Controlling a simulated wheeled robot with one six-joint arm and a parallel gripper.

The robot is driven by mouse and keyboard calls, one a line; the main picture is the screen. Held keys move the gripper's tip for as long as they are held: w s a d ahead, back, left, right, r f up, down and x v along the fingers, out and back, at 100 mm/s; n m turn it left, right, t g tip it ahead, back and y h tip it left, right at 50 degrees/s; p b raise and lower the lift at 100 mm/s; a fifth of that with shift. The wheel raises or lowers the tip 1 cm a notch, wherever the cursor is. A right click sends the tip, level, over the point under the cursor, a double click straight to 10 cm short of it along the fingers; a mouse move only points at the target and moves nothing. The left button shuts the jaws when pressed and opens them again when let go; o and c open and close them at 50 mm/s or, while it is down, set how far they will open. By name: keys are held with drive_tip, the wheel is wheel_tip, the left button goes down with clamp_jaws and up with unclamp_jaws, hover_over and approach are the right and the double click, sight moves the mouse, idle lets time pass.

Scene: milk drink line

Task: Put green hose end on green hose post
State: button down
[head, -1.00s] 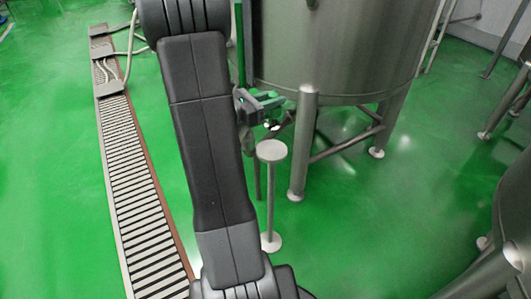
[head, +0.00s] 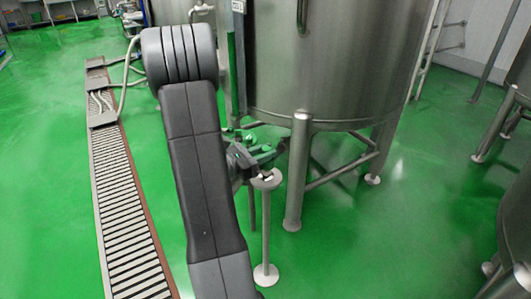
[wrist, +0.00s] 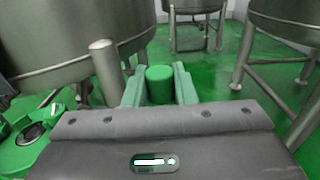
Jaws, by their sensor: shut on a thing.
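My gripper (wrist: 159,88) is shut on the green hose end (wrist: 160,84), a green cylinder between its two pale green fingers in the wrist view. In the head view my gripper (head: 268,158) shows just right of my arm, which hides part of it. A grey post (head: 266,235) with a round top and round foot stands on the floor directly below it; I take this for the green hose post, though no green shows on it. A small metal part overlaps the post's top. I cannot tell whether they touch. The post does not show clearly in the wrist view.
A large steel tank (head: 345,65) on legs stands close behind and right of my gripper. A long floor grate (head: 128,220) with pale hoses (head: 125,85) at its far end lies left. A green fitting with a dark round opening (wrist: 30,133) shows at left in the wrist view.

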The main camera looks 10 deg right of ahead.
drive_tip(key=c, duration=1.2)
unclamp_jaws()
drive_tip(key=shift+f, duration=0.1)
drive_tip(key=p+v, duration=0.2)
drive_tip(key=v, duration=1)
